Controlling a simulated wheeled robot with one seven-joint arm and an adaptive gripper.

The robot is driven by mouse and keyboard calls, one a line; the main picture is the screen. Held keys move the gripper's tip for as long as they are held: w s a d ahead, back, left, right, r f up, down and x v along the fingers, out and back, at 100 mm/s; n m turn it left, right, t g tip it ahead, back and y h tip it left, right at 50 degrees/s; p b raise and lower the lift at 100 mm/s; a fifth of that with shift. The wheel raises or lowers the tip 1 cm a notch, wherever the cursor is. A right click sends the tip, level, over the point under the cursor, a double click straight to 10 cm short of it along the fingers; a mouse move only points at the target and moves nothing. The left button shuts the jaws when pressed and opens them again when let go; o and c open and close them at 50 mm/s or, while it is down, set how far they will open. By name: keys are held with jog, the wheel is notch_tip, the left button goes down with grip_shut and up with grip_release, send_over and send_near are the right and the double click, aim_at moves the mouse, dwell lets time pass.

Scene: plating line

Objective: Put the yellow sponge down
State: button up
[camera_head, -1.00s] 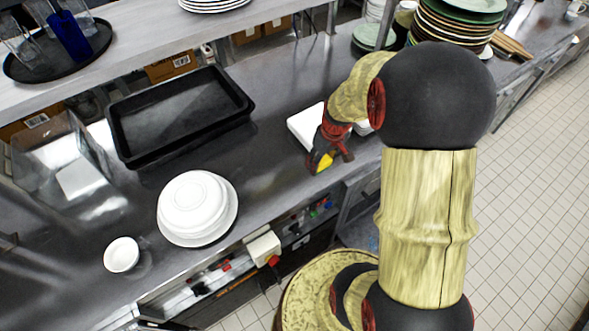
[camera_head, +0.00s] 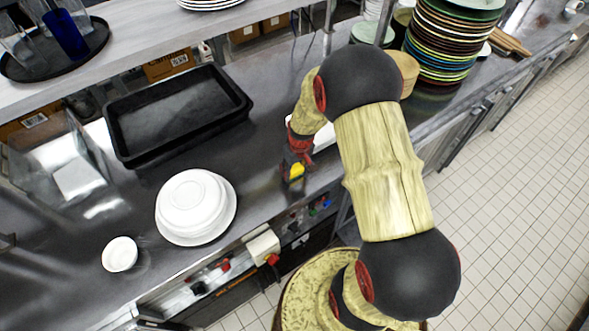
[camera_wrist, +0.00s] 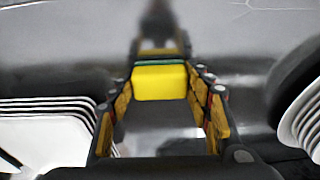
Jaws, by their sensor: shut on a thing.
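The yellow sponge (camera_wrist: 160,82) shows in the wrist view between the fingers of my gripper (camera_wrist: 162,95), which is shut on it. A thin green layer runs along its top edge. In the head view the sponge (camera_head: 296,171) is a small yellow patch at the end of my gripper (camera_head: 294,176). The gripper is over the steel counter (camera_head: 262,180), near its front edge. I cannot tell whether the sponge touches the counter. The fingers hide part of it in the head view.
A black tray (camera_head: 215,134) lies behind. White square dishes (camera_wrist: 48,140) are close beside the gripper. Stacked coloured plates (camera_head: 450,45) stand at back right.

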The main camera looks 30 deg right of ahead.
jog(key=shift+f, duration=0.15)
jog(key=o, duration=1.1)
jog(key=shift+c, duration=0.2)
jog(key=shift+o, duration=0.3)
